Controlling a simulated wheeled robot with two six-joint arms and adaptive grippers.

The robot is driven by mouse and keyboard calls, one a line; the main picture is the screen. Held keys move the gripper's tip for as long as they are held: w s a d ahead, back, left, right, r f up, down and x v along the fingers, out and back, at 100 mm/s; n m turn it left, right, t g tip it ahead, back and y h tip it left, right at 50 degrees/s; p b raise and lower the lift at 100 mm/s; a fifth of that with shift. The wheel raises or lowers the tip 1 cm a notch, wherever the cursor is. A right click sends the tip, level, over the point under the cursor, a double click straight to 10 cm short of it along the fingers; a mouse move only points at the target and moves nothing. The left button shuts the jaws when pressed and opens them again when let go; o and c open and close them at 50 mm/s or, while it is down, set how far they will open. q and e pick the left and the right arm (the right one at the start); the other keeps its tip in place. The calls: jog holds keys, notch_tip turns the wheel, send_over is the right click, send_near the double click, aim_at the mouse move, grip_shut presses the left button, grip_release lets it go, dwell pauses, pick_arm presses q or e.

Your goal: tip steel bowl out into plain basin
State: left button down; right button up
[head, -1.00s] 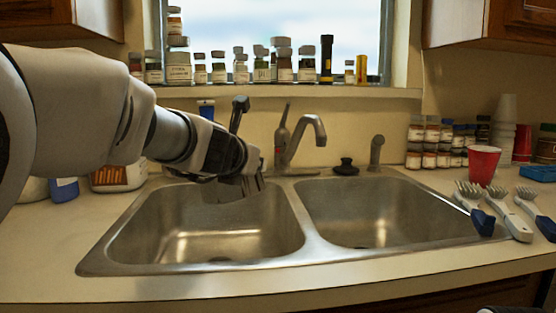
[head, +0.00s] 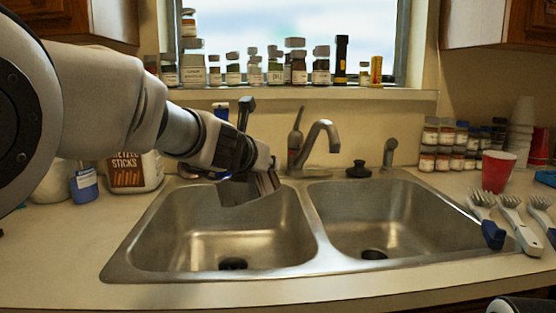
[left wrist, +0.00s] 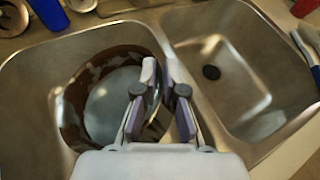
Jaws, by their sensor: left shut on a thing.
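The steel bowl (head: 252,190) hangs above the left basin (head: 180,235), its grey side tilted in the head view. My left gripper (head: 264,165) is shut on its rim. In the left wrist view the bowl's round interior (left wrist: 100,100) lies left of the gripper (left wrist: 165,78), with the rim between the fingers. Brown and pale patches show inside; I cannot tell contents from reflections. The right basin (head: 385,222) is bare with a dark drain, also seen in the left wrist view (left wrist: 245,100).
The faucet (head: 322,140) stands behind the divider, right of the bowl. A pretzel tub (head: 135,172) and blue bottle (head: 84,183) stand left. Jars line the windowsill.

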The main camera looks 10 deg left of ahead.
pick_arm(q)
jog(key=shift+w+a+r+n+g+h+p, duration=0.25)
jog(key=shift+r+p, duration=0.35)
jog(key=shift+p, duration=0.8)
jog(key=shift+a+r+n+g+h+p, duration=0.2)
jog(key=shift+r+n+h+p, duration=0.3)
jog(key=shift+p, duration=0.85)
jog(key=shift+w+a+r+n+g+h+p, duration=0.2)
jog(key=shift+r+p, duration=0.5)
jog(key=shift+p, duration=0.7)
jog(key=w+a+r+n+g+h+p, duration=0.2)
jog(key=w+a+n+h+p, duration=0.2)
jog(key=p, duration=1.9)
jog(key=a+n, duration=0.1)
jog(key=a, duration=0.2)
jog(key=shift+r+n, duration=0.35)
jog(key=shift+g, duration=0.25)
jog(key=shift+s+a, duration=0.1)
